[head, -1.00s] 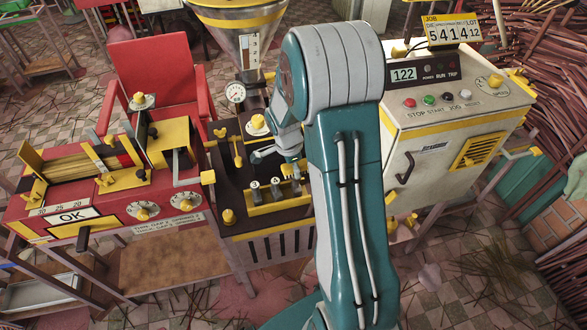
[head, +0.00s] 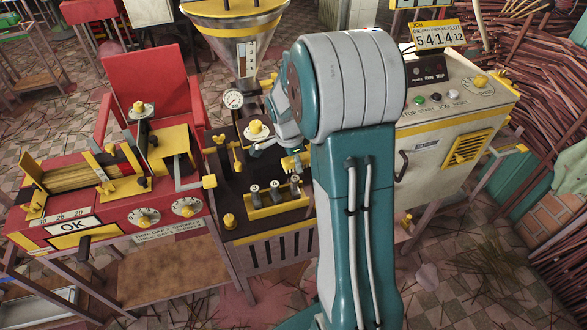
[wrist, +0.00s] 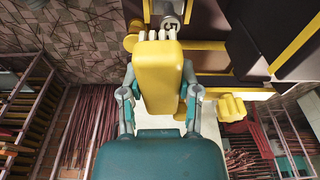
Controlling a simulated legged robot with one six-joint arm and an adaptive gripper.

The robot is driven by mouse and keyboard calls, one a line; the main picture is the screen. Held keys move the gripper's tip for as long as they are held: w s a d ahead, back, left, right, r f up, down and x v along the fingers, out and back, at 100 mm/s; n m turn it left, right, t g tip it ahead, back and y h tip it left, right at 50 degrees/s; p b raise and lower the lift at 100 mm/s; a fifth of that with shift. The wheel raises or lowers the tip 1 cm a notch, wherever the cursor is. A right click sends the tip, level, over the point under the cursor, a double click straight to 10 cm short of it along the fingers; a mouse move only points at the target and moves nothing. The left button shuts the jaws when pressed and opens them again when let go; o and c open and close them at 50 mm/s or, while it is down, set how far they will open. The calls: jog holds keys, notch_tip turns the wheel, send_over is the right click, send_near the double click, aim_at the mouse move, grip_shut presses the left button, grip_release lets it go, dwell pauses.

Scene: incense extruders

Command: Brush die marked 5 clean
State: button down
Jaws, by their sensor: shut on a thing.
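My gripper (wrist: 160,95) is shut on a yellow brush (wrist: 158,75). Its pale bristles (wrist: 160,35) point up the wrist view, towards a dark grey die marked 5 (wrist: 172,24). The bristles look very close to this die; whether they touch it is unclear. In the head view the brush (head: 293,162) shows just behind the right end of a yellow rack (head: 262,211) holding several small dies (head: 275,190). My arm hides part of this area.
A red machine (head: 120,220) with an OK sign stands on the left. A hopper (head: 232,22) rises behind the black bench. A white control cabinet (head: 445,135) stands on the right. A knob on a round plate (head: 256,130) is close to my gripper.

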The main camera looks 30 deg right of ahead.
jog(key=shift+a+r, duration=0.15)
jog(key=shift+r, duration=0.75)
jog(key=shift+d, duration=0.25)
jog(key=shift+a+f, duration=0.15)
jog(key=shift+f, duration=0.05)
